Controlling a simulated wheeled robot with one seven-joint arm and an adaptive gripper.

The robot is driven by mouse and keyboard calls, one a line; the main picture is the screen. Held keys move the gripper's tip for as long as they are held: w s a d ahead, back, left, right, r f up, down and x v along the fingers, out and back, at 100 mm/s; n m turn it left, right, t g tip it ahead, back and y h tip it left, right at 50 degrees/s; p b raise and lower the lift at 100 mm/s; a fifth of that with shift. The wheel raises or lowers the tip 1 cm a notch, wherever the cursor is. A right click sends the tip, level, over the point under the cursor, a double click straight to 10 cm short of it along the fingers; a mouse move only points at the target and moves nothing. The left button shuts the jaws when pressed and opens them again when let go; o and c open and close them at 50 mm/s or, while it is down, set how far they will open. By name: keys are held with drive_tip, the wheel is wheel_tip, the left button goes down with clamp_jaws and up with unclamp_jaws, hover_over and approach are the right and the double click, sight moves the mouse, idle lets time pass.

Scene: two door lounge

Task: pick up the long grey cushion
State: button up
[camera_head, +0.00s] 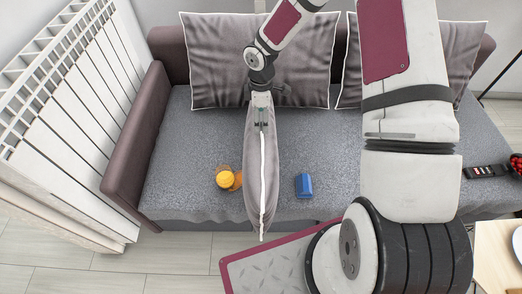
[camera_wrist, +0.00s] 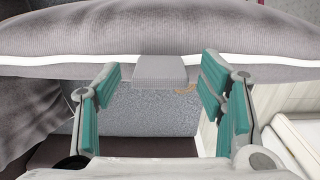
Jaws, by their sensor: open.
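A long narrow grey cushion (camera_head: 254,185) with white piping shows edge-on in the middle of the sofa seat in the head view. Its near end reaches the seat's front edge. My gripper (camera_head: 262,118) is at the cushion's far end, pointing down. In the wrist view grey fabric with a white-piped edge (camera_wrist: 45,60) spans the top of the picture. There my gripper (camera_wrist: 160,85) has its teal-padded fingers spread wide apart. A small grey block lies between them against the piping; I cannot tell what it is. I cannot tell whether the fingers touch the cushion.
Two large grey cushions (camera_head: 212,60) lean on the sofa's back. An orange-yellow object (camera_head: 225,179) and a blue object (camera_head: 304,185) lie either side of the long cushion. A dark remote-like object (camera_head: 484,172) lies at the right. A white radiator (camera_head: 70,130) stands left.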

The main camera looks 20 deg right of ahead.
drive_tip(key=shift+f, duration=0.25)
clamp_jaws()
drive_tip(key=shift+r, duration=0.15)
